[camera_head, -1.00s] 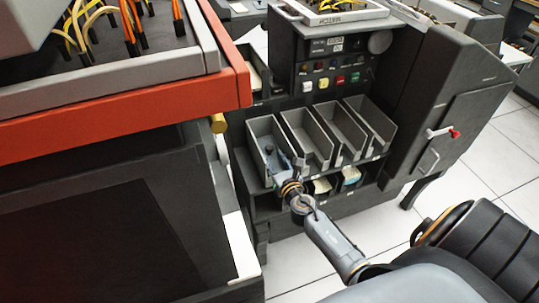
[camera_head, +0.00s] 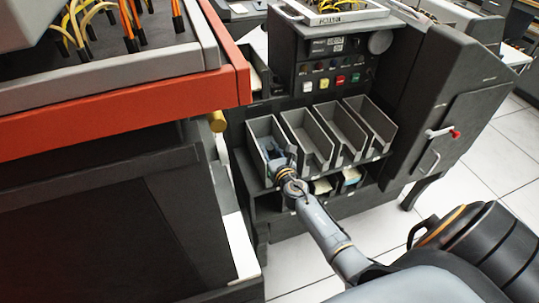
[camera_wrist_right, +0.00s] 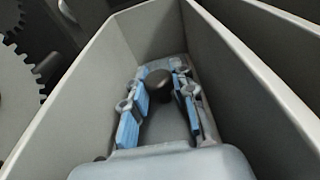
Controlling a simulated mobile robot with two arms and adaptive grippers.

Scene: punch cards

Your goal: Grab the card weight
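The card weight shows in the right wrist view as a grey plate with a round black knob (camera_wrist_right: 158,84), inside the leftmost grey bin (camera_wrist_right: 235,75). My right gripper (camera_wrist_right: 162,92) reaches into that bin with its two blue-padded fingers apart, one on each side of the knob. A gap shows between the knob and the fingers. In the head view my right gripper (camera_head: 280,158) is inside the leftmost bin (camera_head: 262,128) and hides most of the weight. My left gripper is not in view.
Several more open bins, such as the neighbouring one (camera_head: 305,135), stand to the right on the dark card machine (camera_head: 440,90). The bin's walls stand close on both sides of my gripper. A red-edged console (camera_head: 120,122) fills the left. Floor tiles (camera_head: 480,170) are clear at right.

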